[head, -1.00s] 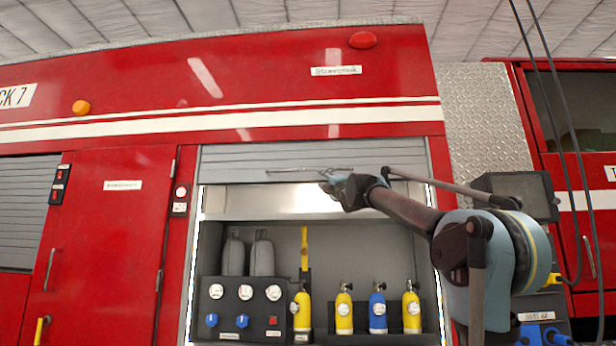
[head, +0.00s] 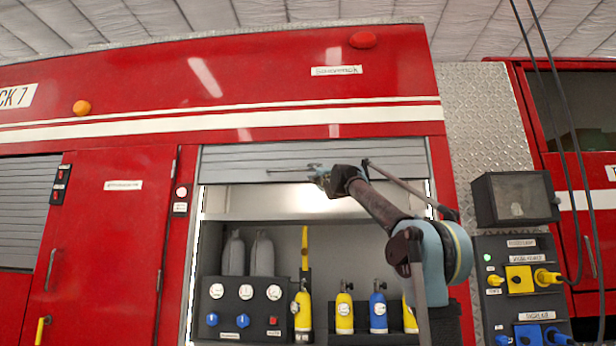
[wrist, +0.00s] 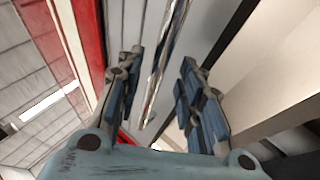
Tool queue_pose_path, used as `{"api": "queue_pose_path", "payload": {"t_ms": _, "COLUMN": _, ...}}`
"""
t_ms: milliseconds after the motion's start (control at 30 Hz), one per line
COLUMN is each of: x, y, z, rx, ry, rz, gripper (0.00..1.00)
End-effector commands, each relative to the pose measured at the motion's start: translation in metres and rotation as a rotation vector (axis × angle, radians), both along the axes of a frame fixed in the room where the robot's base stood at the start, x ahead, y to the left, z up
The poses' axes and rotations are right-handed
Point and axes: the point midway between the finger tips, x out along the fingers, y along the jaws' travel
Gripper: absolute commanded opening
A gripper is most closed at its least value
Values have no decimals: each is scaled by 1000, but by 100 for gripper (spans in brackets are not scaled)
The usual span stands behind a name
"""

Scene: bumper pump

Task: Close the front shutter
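The grey slatted front shutter (head: 235,158) is rolled mostly up, with only its lower part showing at the top of the open compartment. A thin metal bar handle (head: 285,170) runs along its lower part. My gripper (head: 318,177) is at the right part of this handle. In the wrist view, my gripper (wrist: 160,63) is open, with one blue-padded finger on each side of the handle bar (wrist: 166,62). Gaps show between the bar and both fingers. The handle's right end is hidden behind my gripper in the head view.
The compartment below holds grey cylinders (head: 262,255), a gauge panel (head: 243,315), and yellow and blue bottles (head: 378,312). A screen box (head: 512,198) and switch panel (head: 520,285) stand right of the opening. Dark cables (head: 562,130) hang at the far right.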

Motion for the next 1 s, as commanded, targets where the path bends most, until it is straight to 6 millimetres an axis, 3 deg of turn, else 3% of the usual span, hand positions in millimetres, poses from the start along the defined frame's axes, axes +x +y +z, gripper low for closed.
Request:
{"api": "queue_pose_path", "payload": {"t_ms": 300, "x": 20, "y": 8, "z": 13, "rx": 1, "ry": 0, "rz": -1, "gripper": 35}}
{"api": "queue_pose_path", "payload": {"t_ms": 767, "x": 25, "y": 10, "z": 16, "rx": 0, "ry": 0, "rz": -1, "gripper": 35}}
{"api": "queue_pose_path", "payload": {"t_ms": 933, "x": 25, "y": 10, "z": 16, "rx": 0, "ry": 0, "rz": -2, "gripper": 1}}
{"api": "queue_pose_path", "payload": {"t_ms": 1000, "x": 25, "y": 10, "z": 16, "rx": 0, "ry": 1, "rz": -2, "gripper": 0}}
